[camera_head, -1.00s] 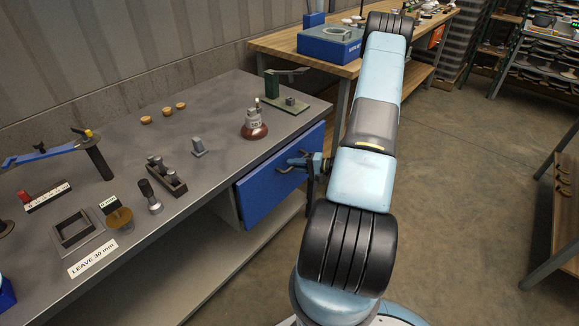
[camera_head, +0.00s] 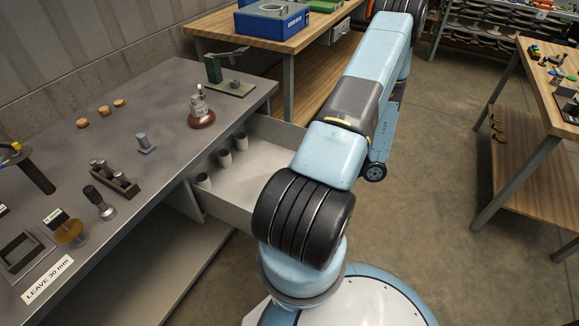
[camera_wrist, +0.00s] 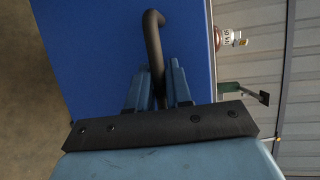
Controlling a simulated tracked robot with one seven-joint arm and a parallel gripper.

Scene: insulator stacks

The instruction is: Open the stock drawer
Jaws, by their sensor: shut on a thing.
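The stock drawer (camera_head: 243,185) is pulled well out from under the grey bench in the head view. Its light grey inside shows, with several small grey cups standing along its left side. In the wrist view the drawer's blue front (camera_wrist: 95,50) fills the left and middle, with a dark bar handle (camera_wrist: 154,45) on it. My gripper (camera_wrist: 158,88) is shut on the handle, one blue finger on each side of it. In the head view my arm hides the gripper, the handle and the drawer's front.
The grey bench (camera_head: 110,110) carries a red-based weight (camera_head: 201,112), a green stand (camera_head: 228,78), cork pieces and small tools. A wooden table (camera_head: 225,22) stands behind, and another wooden table (camera_head: 545,75) at the right. The floor (camera_head: 425,150) between is clear.

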